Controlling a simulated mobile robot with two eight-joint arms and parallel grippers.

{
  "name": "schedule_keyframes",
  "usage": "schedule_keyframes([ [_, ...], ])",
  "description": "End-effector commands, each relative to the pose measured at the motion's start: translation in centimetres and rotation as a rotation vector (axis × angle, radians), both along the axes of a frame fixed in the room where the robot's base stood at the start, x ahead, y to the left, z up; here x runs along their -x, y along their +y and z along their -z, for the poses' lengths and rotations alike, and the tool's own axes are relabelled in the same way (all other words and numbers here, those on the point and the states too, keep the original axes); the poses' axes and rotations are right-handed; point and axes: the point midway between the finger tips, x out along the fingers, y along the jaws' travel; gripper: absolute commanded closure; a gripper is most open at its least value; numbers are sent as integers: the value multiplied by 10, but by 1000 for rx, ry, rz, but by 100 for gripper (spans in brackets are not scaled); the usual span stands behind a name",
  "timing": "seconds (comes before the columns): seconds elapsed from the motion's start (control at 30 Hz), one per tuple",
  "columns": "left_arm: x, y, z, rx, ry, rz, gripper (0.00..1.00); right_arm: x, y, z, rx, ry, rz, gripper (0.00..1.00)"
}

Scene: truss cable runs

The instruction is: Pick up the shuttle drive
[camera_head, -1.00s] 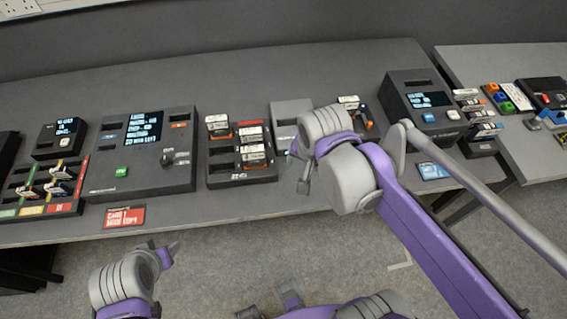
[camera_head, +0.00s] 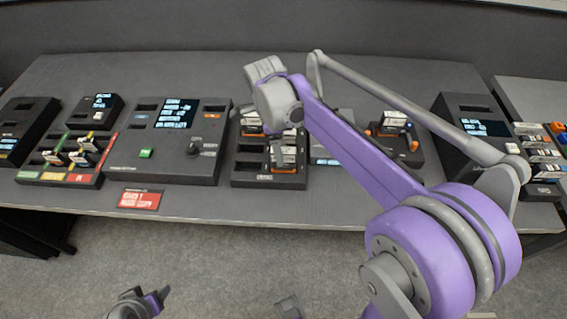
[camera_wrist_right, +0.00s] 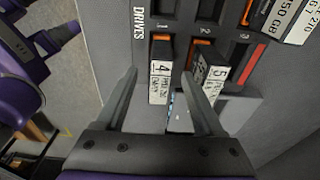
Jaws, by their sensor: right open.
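My right gripper (camera_head: 278,152) is over the dark drive rack (camera_head: 262,182) in the head view. In the right wrist view the open gripper (camera_wrist_right: 160,74) has its fingers on either side of a drive labelled 4 (camera_wrist_right: 160,82). A drive labelled 5 (camera_wrist_right: 214,78) stands just right of the right finger. Both have white labels and orange parts beside the rack slots (camera_wrist_right: 166,20). I cannot tell which drive is the shuttle drive, nor whether the fingers touch one. My left gripper (camera_head: 158,299) is low at the bottom edge, away from the table, its opening unclear.
A large console (camera_head: 130,165) with a screen and green button stands left of the rack. A colour-striped rack (camera_head: 70,178) with several drives is further left. A red card (camera_head: 140,199) lies at the front edge. Another drive holder (camera_head: 412,156) is to the right.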

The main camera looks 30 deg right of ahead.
Motion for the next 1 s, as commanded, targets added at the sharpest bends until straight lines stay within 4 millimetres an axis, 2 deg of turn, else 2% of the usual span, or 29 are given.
schedule_keyframes([
  [0.17, 0, 0, 1, 0, 1, 0, 40, 2, -4, 15, 0, 0, 1, 30],
  [0.4, 1, 0, 4, 0, 1, 0, 40, 6, -10, 49, 0, -1, -1, 30],
  [0.7, 1, 0, 5, 0, 2, 0, 40, 6, -11, 55, 0, -1, -1, 30],
  [0.77, 1, 0, 5, 0, 2, 0, 40, 6, -11, 54, 0, -1, -1, 37],
  [1.0, 1, 0, 5, 0, 2, 0, 40, 7, -11, 54, 0, -1, -1, 80],
])
